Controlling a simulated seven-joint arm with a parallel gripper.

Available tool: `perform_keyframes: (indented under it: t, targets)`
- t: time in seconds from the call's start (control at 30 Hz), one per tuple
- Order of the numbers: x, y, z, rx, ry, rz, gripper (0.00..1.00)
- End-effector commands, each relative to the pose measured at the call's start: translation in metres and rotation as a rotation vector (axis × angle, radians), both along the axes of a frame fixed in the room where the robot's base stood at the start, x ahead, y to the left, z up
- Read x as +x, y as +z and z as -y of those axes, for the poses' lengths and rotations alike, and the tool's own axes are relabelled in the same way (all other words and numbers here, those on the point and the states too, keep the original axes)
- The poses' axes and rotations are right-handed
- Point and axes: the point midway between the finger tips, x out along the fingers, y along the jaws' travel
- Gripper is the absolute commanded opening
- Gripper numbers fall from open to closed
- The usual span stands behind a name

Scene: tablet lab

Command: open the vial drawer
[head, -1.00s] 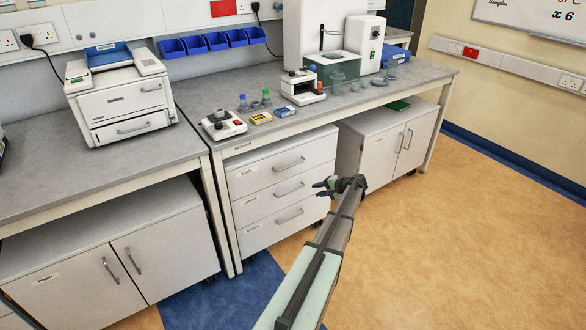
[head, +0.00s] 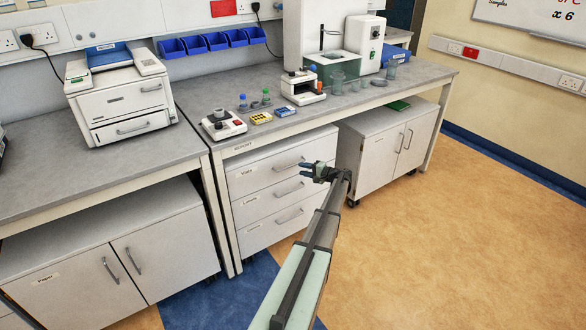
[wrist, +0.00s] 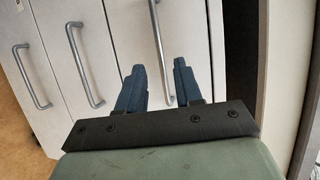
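The vial drawer (head: 262,172) is the top one of three in the white drawer unit under the bench. Its label reads "Vials", and its front looks flush with the unit. Its metal bar handle (head: 289,163) also shows in the wrist view (wrist: 156,35). My gripper (head: 309,170) is in front of the unit, just right of this handle in the head view. In the wrist view my gripper (wrist: 158,67) is open, with two blue fingers apart. The handle runs between the fingertips in the picture; I cannot tell how far it is in depth.
Two lower drawers (head: 292,190) have similar handles. A white cupboard (head: 375,155) stands to the right under the bench. On the benchtop (head: 225,90) are a small device (head: 222,125), bottles, a microscope and glassware. The floor in front is clear.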

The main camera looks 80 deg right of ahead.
Motion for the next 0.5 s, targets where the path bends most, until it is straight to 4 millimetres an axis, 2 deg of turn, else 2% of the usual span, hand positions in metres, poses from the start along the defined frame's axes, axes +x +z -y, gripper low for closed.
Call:
perform_keyframes:
  t: [0.03, 0.2, 0.5]
  targets:
    - [0.01, -0.002, 0.005, 0.0, 0.002, 0.0, 0.35]
    - [0.034, -0.007, 0.014, 0.001, 0.002, -0.001, 0.35]
    - [0.058, -0.012, 0.024, 0.001, 0.001, -0.001, 0.35]
